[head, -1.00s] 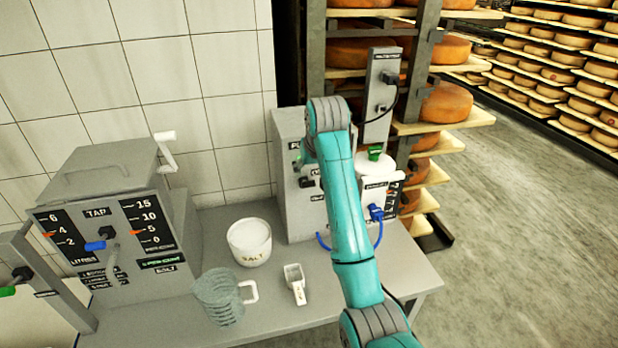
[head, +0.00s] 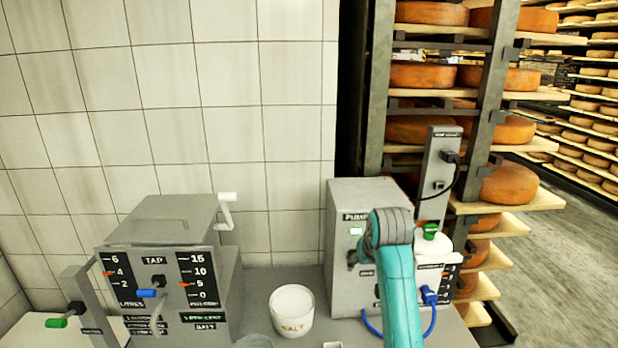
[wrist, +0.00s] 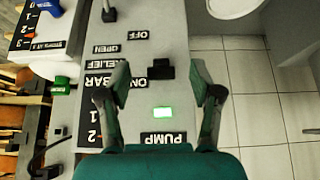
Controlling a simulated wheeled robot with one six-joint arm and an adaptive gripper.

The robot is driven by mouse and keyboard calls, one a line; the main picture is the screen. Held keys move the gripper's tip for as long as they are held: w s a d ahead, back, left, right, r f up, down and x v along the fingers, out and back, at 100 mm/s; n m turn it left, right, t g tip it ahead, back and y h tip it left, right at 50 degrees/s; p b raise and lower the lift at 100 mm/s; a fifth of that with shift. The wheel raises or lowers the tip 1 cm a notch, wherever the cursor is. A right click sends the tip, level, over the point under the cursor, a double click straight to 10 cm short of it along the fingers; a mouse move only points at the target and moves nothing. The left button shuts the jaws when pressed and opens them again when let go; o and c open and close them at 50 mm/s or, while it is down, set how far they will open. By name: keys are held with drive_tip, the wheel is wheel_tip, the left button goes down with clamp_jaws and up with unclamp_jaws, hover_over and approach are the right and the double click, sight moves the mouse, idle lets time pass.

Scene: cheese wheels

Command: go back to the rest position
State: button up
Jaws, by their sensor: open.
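My gripper (wrist: 160,92) is open and empty in the wrist view, its two fingers apart in front of the grey pump box (wrist: 160,22). A dark knob (wrist: 160,68) on the box's face shows between the fingers, and a lit green display (wrist: 163,112) sits below it. I cannot tell whether the fingers touch the box. In the head view my teal arm rises in front of the pump box (head: 343,215), and its end hides the gripper and part of the panel.
The tap unit (head: 165,265) stands at left with a blue lever. A white salt tub (head: 292,310) is between the two machines on the grey table. A white canister (head: 432,245) with a green cap is right of the arm. Shelves of cheese wheels (head: 428,75) stand behind.

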drive_tip(key=s+f+t, duration=0.1)
drive_tip(key=s+f, duration=0.7)
drive_tip(key=f, duration=0.4)
drive_tip(key=s+f+t, duration=0.2)
drive_tip(key=s+f, duration=0.6)
drive_tip(key=f, duration=0.4)
drive_tip(key=s+f+t, duration=0.1)
drive_tip(key=s+f, duration=0.3)
drive_tip(key=s, duration=0.6)
drive_tip(key=s+t, duration=0.1)
drive_tip(key=s, duration=0.9)
drive_tip(key=s+r+t, duration=0.1)
drive_tip(key=s+r, duration=0.6)
drive_tip(key=s, duration=0.5)
drive_tip(key=s+r+t, duration=0.2)
drive_tip(key=s+r, duration=0.6)
drive_tip(key=s, duration=0.4)
drive_tip(key=shift+s, duration=0.3)
